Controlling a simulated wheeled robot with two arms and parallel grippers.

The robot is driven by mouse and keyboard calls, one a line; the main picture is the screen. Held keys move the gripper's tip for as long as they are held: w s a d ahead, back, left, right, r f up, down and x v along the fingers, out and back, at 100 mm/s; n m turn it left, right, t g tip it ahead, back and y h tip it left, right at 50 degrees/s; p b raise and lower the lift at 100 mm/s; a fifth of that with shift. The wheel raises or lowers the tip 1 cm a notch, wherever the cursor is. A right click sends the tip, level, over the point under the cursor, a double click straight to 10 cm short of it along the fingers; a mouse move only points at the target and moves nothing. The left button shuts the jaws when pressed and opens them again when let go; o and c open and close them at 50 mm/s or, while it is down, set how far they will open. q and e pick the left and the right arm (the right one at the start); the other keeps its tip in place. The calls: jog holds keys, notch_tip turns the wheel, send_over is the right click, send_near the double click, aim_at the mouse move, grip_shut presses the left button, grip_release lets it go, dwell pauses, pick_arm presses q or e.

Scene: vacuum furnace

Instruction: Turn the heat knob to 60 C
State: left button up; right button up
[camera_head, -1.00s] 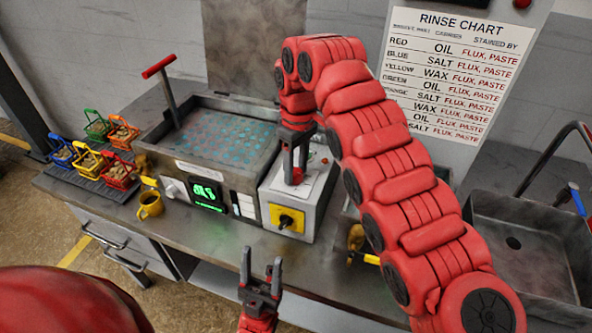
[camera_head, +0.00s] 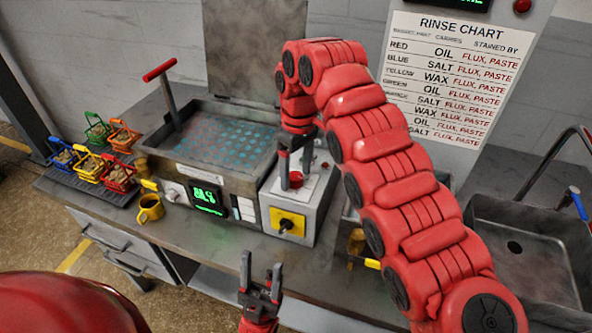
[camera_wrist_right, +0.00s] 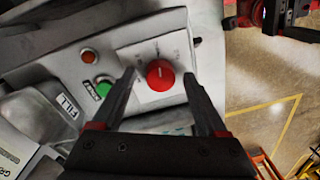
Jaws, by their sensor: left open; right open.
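A red round knob (camera_wrist_right: 160,75) sits on a white square plate with small dial marks in the right wrist view. A pale line shows on its top, pointing up the picture; the marks are too small to read. My right gripper (camera_wrist_right: 158,78) is open, with one finger on each side of the knob and a visible gap to both. In the head view this gripper (camera_head: 295,172) points down over the top of a grey control box (camera_head: 309,205), partly hiding the red knob (camera_head: 296,180). My left gripper (camera_head: 262,268) is open and empty, in front of the bench edge.
A tank (camera_head: 215,140) with a green display (camera_head: 207,197) stands left of the box. A yellow mug (camera_head: 150,208), coloured baskets (camera_head: 90,165) and a sink (camera_head: 520,250) share the bench.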

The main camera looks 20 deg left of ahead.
aim_at(295, 175)
notch_tip(295, 175, up, 3)
jog(key=shift+a+r+p, duration=0.1)
jog(key=shift+r+p, duration=0.05)
jog(key=shift+p, duration=0.35)
notch_tip(295, 175, up, 14)
jog(key=p, duration=1.4)
jog(key=shift+w+d, duration=0.25)
jog(key=shift+w, duration=0.2)
